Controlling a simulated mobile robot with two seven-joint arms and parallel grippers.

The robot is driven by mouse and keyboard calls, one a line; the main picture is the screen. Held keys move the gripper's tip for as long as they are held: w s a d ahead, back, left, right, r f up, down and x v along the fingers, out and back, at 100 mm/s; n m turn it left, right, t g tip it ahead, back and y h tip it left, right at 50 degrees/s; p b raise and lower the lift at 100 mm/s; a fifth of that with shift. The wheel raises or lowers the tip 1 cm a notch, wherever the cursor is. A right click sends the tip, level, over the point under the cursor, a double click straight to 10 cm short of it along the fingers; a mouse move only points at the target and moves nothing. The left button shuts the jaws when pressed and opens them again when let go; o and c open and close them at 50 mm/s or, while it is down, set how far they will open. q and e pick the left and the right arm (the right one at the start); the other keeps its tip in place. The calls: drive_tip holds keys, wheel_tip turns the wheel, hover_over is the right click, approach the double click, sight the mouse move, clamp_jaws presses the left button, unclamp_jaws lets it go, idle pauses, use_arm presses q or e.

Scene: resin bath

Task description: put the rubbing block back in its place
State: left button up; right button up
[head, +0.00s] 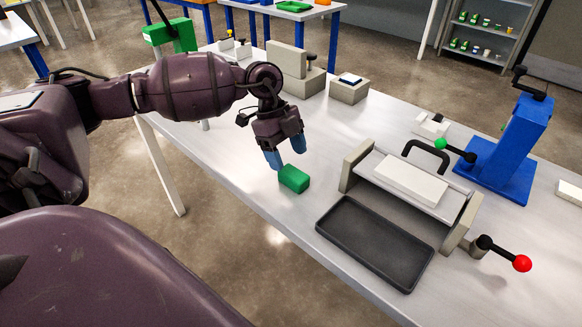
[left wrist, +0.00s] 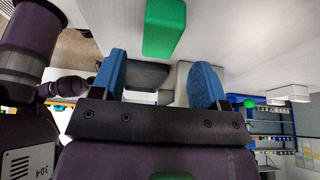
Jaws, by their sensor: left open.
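The green block (head: 294,179), which I take to be the rubbing block, lies on the white table near its front edge. My left gripper (head: 286,157) points down just behind and above the block, with its blue fingers apart and nothing between them. In the left wrist view the green block (left wrist: 164,28) shows beyond the open fingertips of my left gripper (left wrist: 160,72), apart from them. A shallow dark tray (head: 375,245) lies to the right of the block and looks empty. My right gripper is not in view.
Right of the block stands a grey frame with a pale slab (head: 411,180), a black handle and a red-knobbed lever (head: 522,263). A blue press (head: 510,140) stands behind it. Grey blocks (head: 349,90) stand at the back. The table between block and tray is clear.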

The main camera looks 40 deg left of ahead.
use_arm(q)
drive_tip(key=v, duration=0.6)
drive_tip(key=shift+r+p, duration=0.3)
drive_tip(key=shift+r, duration=0.05)
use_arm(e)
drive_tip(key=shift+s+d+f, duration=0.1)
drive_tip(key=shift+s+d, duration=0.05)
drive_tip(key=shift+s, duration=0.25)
use_arm(q)
drive_tip(key=shift+a, duration=0.1)
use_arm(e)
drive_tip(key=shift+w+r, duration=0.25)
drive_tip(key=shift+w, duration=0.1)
